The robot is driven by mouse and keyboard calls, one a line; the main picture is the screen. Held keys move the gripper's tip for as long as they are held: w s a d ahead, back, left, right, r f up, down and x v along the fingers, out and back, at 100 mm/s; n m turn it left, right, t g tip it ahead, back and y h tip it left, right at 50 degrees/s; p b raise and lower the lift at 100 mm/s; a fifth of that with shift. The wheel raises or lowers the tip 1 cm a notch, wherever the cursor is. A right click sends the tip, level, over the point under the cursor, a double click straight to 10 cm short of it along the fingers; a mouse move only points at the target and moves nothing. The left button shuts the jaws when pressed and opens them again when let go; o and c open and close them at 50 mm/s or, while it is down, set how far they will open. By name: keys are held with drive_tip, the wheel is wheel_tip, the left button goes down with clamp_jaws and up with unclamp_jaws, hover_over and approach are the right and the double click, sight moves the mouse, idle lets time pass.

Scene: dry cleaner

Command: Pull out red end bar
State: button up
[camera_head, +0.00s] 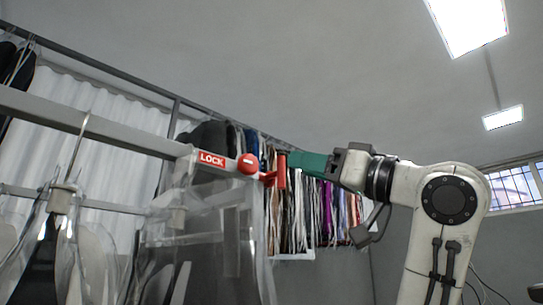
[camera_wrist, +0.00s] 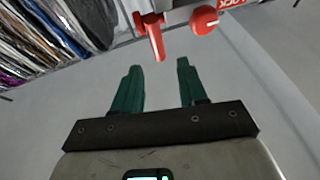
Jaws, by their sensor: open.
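The red end bar (camera_head: 279,170) sticks out at the right end of the grey rail, beside a round red knob (camera_head: 248,165) and a red LOCK label (camera_head: 211,159). In the wrist view the red end bar (camera_wrist: 154,38) lies just beyond my fingertips, toward the left finger, with the red knob (camera_wrist: 204,20) to its right. My gripper (camera_head: 290,160) has green fingers and comes from the right, close to the bar. In the wrist view my gripper (camera_wrist: 160,72) is open, with nothing between its fingers. Whether a finger touches the bar cannot be told.
Clear garment covers on hangers (camera_head: 66,190) hang from the rail (camera_head: 100,118) at the left. A rack of many garments (camera_head: 310,215) stands behind the bar. A white curtain (camera_head: 110,100) hangs at the back left.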

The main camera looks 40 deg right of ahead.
drive_tip(key=p+x, duration=0.3)
drive_tip(key=x, duration=0.5)
drive_tip(key=shift+w, duration=0.3)
clamp_jaws()
